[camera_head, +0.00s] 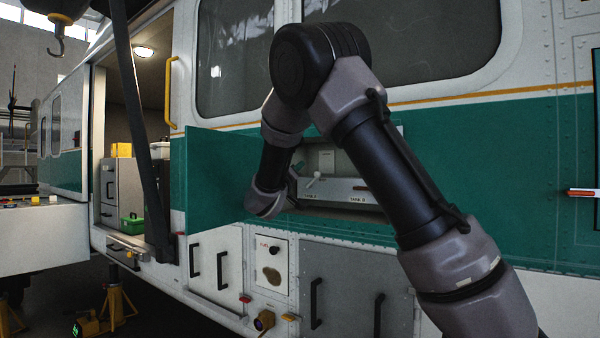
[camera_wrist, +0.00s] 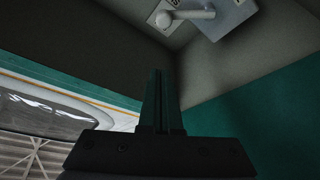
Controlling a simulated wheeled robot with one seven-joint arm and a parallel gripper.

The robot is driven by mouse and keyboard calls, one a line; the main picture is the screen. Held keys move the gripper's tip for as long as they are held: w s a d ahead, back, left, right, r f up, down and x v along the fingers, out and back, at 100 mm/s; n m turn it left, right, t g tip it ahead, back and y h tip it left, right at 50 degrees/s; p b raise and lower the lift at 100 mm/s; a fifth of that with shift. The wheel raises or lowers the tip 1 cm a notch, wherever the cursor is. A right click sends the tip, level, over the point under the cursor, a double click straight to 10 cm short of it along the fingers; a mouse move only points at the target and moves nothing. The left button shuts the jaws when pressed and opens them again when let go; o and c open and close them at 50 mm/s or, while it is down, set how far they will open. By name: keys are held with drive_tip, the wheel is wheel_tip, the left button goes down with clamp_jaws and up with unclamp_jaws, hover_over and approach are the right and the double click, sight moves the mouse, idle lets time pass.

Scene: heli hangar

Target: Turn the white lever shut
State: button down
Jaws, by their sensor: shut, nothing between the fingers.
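The white lever (camera_head: 314,179) sits inside an open recess in the helicopter's side, above a grey strip (camera_head: 345,190) lettered TANK A and TANK B. In the wrist view the white lever (camera_wrist: 190,15) is at the top edge, a short rod with a round knob at its left end, on a light grey plate (camera_wrist: 232,18). My gripper (camera_wrist: 161,75) is shut and empty, its fingers pointing up the picture below the lever, apart from it in the picture. In the head view my arm hides most of the gripper and part of the recess.
A teal hatch door (camera_head: 212,175) stands open left of the recess. Below are a white cabinet door (camera_head: 216,265), a fuel panel (camera_head: 271,262) and a grey door (camera_head: 345,290) with handles. The open cabin doorway with a yellow grab handle (camera_head: 171,95) is farther left.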

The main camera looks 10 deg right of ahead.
wheel_tip(320, 180, up, 2)
hover_over(312, 180)
drive_tip(key=s+a, duration=0.2)
drive_tip(key=a, duration=0.1)
drive_tip(key=d+f, duration=0.1)
drive_tip(key=s+d+f, duration=0.1)
drive_tip(key=f, duration=0.1)
drive_tip(key=shift+s+f, duration=0.15)
